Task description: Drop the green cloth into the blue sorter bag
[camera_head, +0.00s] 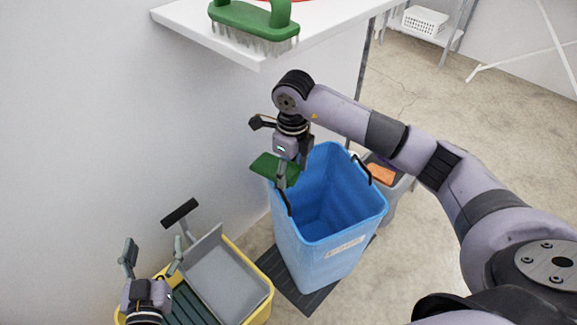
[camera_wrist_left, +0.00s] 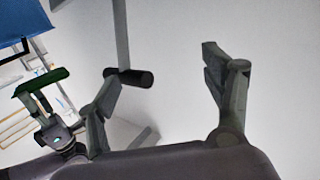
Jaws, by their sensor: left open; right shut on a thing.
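The blue sorter bag (camera_head: 345,200) stands open and upright on a dark mat, with black handles at its rim. My right gripper (camera_head: 285,172) is shut on the green cloth (camera_head: 268,166) at the bag's left rim. The cloth looks flat and sticks out to the left; whether it touches the rim I cannot tell. The cloth also shows in the left wrist view (camera_wrist_left: 42,80). My left gripper (camera_head: 152,262) is open and empty at the lower left, over a yellow bucket. Its fingers show in the left wrist view (camera_wrist_left: 165,95).
The yellow bucket (camera_head: 262,298) with a grey wringer (camera_head: 222,275) stands left of the bag. A white shelf (camera_head: 180,25) with a green brush (camera_head: 250,22) is above. A grey bin (camera_head: 398,195) with something orange stands behind the bag. Floor at the right is clear.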

